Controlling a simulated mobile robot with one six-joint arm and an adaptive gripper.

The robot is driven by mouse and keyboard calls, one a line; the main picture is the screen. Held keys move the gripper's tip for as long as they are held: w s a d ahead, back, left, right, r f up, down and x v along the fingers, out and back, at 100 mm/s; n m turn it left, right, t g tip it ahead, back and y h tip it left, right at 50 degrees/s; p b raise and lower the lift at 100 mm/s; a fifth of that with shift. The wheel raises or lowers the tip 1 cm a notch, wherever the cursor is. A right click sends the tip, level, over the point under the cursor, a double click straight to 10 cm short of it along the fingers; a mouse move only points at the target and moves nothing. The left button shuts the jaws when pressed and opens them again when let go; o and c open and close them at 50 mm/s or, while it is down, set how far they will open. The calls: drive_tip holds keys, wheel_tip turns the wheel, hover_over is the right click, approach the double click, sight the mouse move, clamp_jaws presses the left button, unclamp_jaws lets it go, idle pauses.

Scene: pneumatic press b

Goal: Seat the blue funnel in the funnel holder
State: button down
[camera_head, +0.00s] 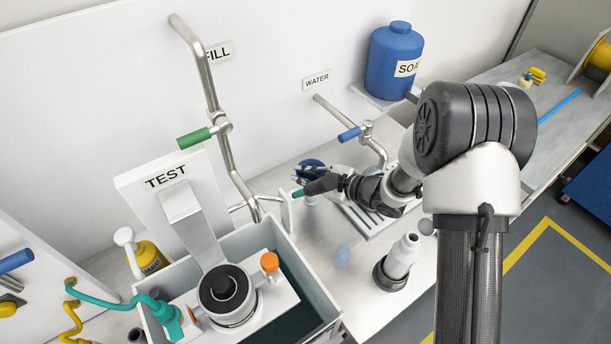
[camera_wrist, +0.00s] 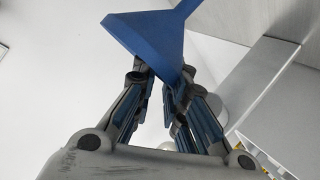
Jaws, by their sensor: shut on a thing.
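My gripper (camera_head: 312,187) reaches left from the arm, close to the white back wall. It is shut on the blue funnel (camera_head: 310,166), which shows only in part behind the fingers. In the wrist view the blue funnel (camera_wrist: 145,32) is large, its wide cone to the left and its narrow stem at the upper right; the fingertips (camera_wrist: 168,82) pinch its rim. A thin white upright plate (camera_head: 285,212) with a short bar stands just left of and below the gripper; I cannot tell whether it is the funnel holder. The funnel is apart from it.
A grey tank (camera_head: 318,285) with the TEST press stands at lower left. Bent pipes with a green handle (camera_head: 194,138) and a blue handle (camera_head: 349,134) rise nearby. A blue soap container (camera_head: 393,62) sits on a shelf behind.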

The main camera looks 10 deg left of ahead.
drive_tip(key=shift+f+b, duration=1.3)
drive_tip(key=shift+f, duration=1)
drive_tip(key=c, duration=1.5)
unclamp_jaws()
drive_tip(key=shift+c, duration=0.2)
drive_tip(key=v, duration=0.8)
